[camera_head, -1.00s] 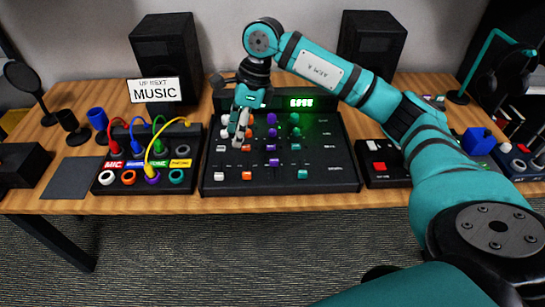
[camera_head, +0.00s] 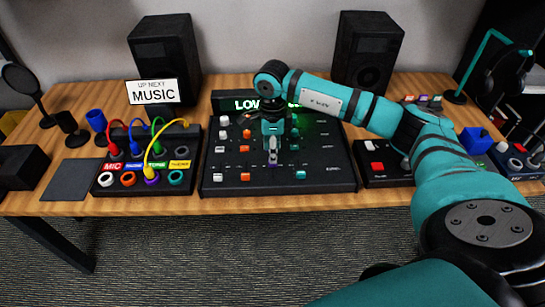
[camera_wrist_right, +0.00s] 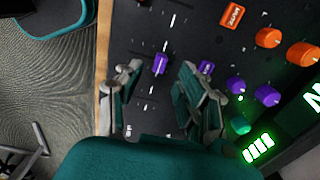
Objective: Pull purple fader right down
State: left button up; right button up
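The purple fader cap (camera_wrist_right: 160,63) sits on its track on the black mixer (camera_head: 330,165). In the right wrist view it lies between the open fingers of my right gripper (camera_wrist_right: 160,92), a little beyond their tips in the picture, with a gap on each side. In the head view my right gripper (camera_head: 272,158) hangs, pointing down, over the mixer's purple column and hides much of it. I cannot tell how high the fingertips are above the panel. My left gripper is not in view.
A purple button (camera_wrist_right: 206,68) and purple knobs (camera_wrist_right: 267,95) lie close to one finger. Orange (camera_head: 245,177) and teal (camera_head: 301,174) caps flank the column. A patch box (camera_head: 185,148) with cables stands left, and a button box (camera_head: 376,178) stands right.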

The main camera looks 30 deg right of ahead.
jog(key=shift+f, duration=1.9)
grip_shut()
